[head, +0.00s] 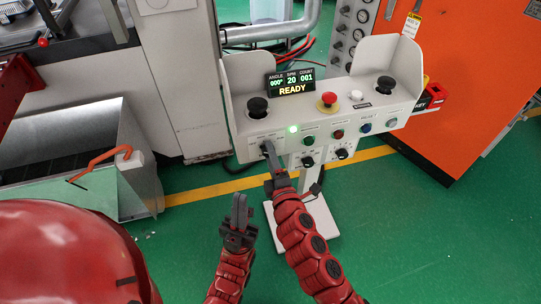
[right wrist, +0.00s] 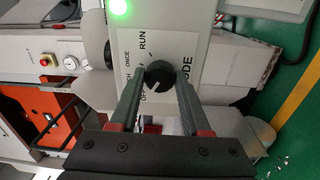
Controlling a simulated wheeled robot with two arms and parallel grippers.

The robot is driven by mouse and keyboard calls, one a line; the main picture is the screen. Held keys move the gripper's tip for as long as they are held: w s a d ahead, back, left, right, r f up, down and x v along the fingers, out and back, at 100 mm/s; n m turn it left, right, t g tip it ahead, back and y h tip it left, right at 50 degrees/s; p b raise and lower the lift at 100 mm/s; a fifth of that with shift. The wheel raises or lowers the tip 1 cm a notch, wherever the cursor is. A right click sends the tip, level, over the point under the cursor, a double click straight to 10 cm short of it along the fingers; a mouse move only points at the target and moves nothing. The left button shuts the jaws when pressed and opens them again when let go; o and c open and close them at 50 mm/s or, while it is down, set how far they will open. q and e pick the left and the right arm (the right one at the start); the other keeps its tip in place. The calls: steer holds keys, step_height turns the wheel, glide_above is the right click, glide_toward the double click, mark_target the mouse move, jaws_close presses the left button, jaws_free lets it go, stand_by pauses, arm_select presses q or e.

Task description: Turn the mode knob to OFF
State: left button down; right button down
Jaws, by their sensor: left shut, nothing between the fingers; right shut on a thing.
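The mode knob (right wrist: 160,73) is a small black knob on the white panel, with the labels RUN, ONCE, OFF and a partly covered one around it. A pale mark on it seems to face the lower left, near OFF, but it is too small to be sure. My right gripper (head: 267,151) is shut on the knob at the panel's lower left, hiding it in the head view. In the right wrist view its fingers (right wrist: 159,84) stand on both sides of the knob. My left gripper (head: 241,208) is shut and empty, below and left of the panel.
The control panel (head: 258,139) stands on a white post and carries a READY display (head: 291,82), a red button (head: 327,102), two black palm buttons and a lit green lamp (head: 293,129). An orange cabinet (head: 463,75) is at the right. An orange-handled hook (head: 103,160) is at the left.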

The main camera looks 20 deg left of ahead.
steer(key=shift+c, duration=1.8)
jaws_free()
steer(key=b+v, duration=0.1)
steer(key=v, duration=1.6)
steer(key=shift+s+b, duration=0.2)
steer(key=shift+b, duration=0.15)
